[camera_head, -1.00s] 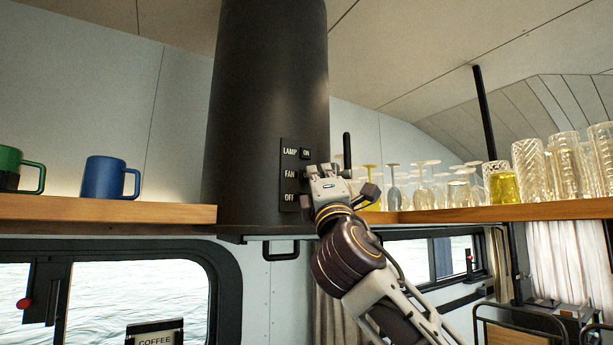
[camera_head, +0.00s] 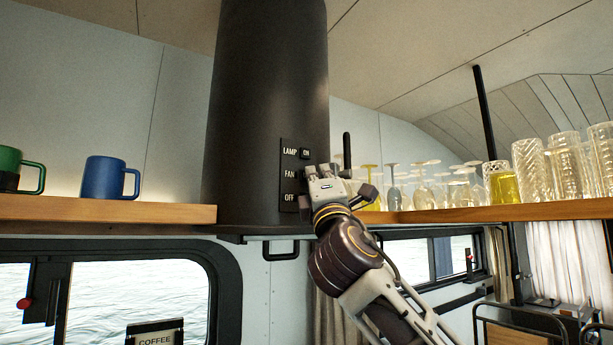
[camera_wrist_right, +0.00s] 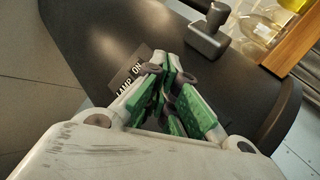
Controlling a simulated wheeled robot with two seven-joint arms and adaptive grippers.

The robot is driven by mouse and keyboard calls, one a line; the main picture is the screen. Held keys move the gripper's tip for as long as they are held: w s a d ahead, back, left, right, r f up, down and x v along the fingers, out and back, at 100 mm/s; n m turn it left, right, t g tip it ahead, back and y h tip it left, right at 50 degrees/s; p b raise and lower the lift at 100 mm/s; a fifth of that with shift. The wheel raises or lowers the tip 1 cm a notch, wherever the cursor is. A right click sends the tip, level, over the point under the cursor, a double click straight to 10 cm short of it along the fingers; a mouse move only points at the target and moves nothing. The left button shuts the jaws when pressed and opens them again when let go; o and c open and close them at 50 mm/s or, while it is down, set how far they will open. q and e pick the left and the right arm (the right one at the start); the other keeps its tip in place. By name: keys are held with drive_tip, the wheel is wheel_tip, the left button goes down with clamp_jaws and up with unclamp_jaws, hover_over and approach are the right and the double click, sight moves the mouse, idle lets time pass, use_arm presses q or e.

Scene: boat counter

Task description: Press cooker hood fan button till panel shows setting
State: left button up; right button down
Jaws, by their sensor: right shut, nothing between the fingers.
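The cooker hood (camera_head: 262,120) is a dark cylinder. Its black panel (camera_head: 290,150) carries the labels LAMP, FAN and OFF, with ON showing beside LAMP. My right gripper (camera_head: 307,172) is shut and empty at the FAN row. Its fingers hide the fan's button or setting, and I cannot tell whether they touch the panel. In the right wrist view the green-padded fingers (camera_wrist_right: 167,75) are together in front of the hood (camera_wrist_right: 110,40), next to the panel (camera_wrist_right: 128,80), whose LAMP ON text shows. My left gripper is not in view.
A wooden shelf (camera_head: 100,208) holds a blue mug (camera_head: 105,177) and a green mug (camera_head: 10,165) at left. At right, another shelf stretch (camera_head: 500,212) holds several glasses (camera_head: 530,168). Air left of the hood is free.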

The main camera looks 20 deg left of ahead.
drive_tip(key=shift+w+a, duration=0.1)
drive_tip(key=shift+a, duration=0.05)
drive_tip(key=shift+d, duration=0.2)
idle(0.6)
drive_tip(key=shift+s+d, duration=0.45)
drive_tip(key=shift+s, duration=0.1)
drive_tip(key=shift+d, duration=0.1)
drive_tip(key=shift+s+d+b, duration=0.4)
drive_tip(key=shift+s+d, duration=0.35)
drive_tip(key=shift+d, duration=0.2)
drive_tip(key=shift+s+d+b, duration=0.4)
drive_tip(key=shift+s+d, duration=0.35)
drive_tip(key=shift+d, duration=0.2)
drive_tip(key=shift+f, duration=0.1)
